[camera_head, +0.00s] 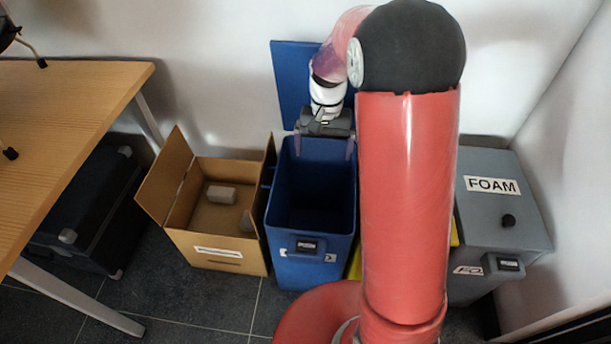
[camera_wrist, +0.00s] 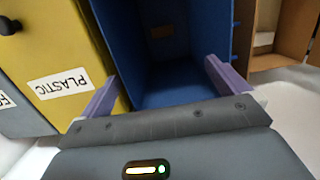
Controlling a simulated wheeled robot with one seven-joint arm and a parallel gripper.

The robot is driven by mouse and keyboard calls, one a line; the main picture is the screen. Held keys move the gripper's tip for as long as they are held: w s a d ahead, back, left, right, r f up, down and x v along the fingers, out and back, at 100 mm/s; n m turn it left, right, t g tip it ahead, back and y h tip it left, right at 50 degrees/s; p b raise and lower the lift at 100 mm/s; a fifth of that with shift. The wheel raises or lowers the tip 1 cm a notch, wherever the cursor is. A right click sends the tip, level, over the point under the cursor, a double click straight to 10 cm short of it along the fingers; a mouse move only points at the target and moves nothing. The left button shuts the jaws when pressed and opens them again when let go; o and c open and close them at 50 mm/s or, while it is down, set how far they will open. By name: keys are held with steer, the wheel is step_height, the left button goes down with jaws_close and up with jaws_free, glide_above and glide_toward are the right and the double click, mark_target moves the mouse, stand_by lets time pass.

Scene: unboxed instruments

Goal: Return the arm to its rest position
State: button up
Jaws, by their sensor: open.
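My gripper (camera_head: 323,150) is over the open top of the blue bin (camera_head: 318,218), at its back edge. Its two purple fingers are spread wide, with nothing between them. In the wrist view, my gripper (camera_wrist: 160,75) also shows empty, with the inside of the blue bin (camera_wrist: 188,85) beyond the fingers. My red arm stands in front of the bins in the head view and hides most of the yellow bin.
The bin's blue lid (camera_head: 291,85) stands raised against the wall. An open cardboard box (camera_head: 217,250) with grey pieces stands left of it. A wooden table (camera_head: 70,110) is further left, with a black case (camera_head: 90,210) beneath. The grey FOAM bin (camera_head: 500,225) is closed; the yellow PLASTIC bin (camera_wrist: 70,50) adjoins the blue one.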

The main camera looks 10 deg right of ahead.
steer(key=s+r+n+t, duration=0.1)
steer(key=s+r+t, duration=0.2)
steer(key=s+r, duration=0.4)
steer(key=s+r+n+t, duration=0.2)
steer(key=s+r, duration=0.6)
steer(key=s, duration=0.8)
steer(key=shift+a+n+t, duration=0.15)
steer(key=shift+n+t, duration=0.15)
steer(key=shift+t, duration=0.7)
